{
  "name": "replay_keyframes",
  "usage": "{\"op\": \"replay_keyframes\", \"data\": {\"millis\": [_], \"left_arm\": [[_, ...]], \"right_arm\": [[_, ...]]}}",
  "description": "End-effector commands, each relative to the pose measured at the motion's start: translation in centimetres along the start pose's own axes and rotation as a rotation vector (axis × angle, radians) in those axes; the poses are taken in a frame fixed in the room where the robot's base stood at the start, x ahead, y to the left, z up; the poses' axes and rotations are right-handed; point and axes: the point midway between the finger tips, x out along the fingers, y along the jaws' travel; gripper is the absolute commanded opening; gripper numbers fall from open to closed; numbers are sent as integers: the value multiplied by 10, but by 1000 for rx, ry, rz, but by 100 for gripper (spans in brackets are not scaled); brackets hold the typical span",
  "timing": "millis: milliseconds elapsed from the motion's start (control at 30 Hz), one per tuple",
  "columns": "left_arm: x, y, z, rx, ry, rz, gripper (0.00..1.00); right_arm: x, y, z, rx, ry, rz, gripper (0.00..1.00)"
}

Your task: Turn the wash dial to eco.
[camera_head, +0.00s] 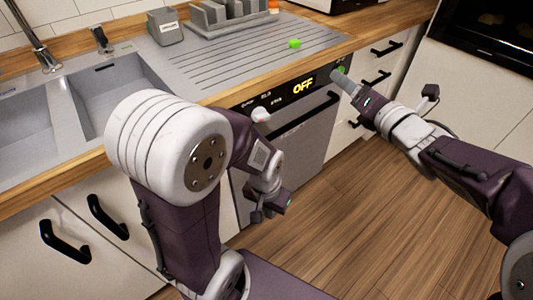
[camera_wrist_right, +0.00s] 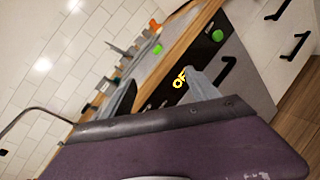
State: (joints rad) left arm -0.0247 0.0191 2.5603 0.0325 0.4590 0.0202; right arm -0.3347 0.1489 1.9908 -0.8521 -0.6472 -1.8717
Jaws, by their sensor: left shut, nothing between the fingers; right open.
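The dishwasher's dark panel (camera_head: 285,92) shows the word OFF on a lit display (camera_head: 303,87), with small labels to its left. The wash dial (camera_head: 261,114) looks like a pale knob below those labels; its pointer setting is too small to read. My left gripper (camera_head: 285,204) is shut and empty, low in front of the dishwasher door, apart from the dial. My right gripper (camera_head: 340,80) is open, its grey fingers by the panel's right end, close to a green button (camera_head: 341,70). In the right wrist view a finger (camera_wrist_right: 200,84) overlaps the display (camera_wrist_right: 180,78).
The dishwasher's bar handle (camera_head: 305,115) crosses the door below the panel. A steel sink (camera_head: 110,90) and drainboard (camera_head: 245,50) lie above, with a small green item (camera_head: 295,44) on the drainboard. Drawers with black handles (camera_head: 386,49) stand to the right. The wooden floor (camera_head: 330,230) is clear.

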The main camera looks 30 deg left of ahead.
Motion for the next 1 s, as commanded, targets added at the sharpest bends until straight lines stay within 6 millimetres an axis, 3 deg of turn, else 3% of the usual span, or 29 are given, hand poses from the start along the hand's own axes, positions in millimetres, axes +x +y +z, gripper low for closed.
{"op": "replay_keyframes", "data": {"millis": [33,200,300,433,667,767,1000], "left_arm": [[59,-1,6,0,0,0,0],[145,-3,15,0,0,0,0],[178,-3,18,0,0,0,0],[197,-4,20,0,1,0,0],[196,-4,20,0,1,0,0],[199,-4,20,0,1,0,0],[205,-4,21,0,1,0,0]], "right_arm": [[13,-9,-52,-74,11,68,69],[36,13,-142,-265,37,263,69],[42,20,-180,-310,49,329,69],[46,26,-205,-331,61,371,69],[48,32,-207,-334,66,382,69],[60,36,-209,-334,66,383,69],[107,53,-216,-333,66,381,69]]}}
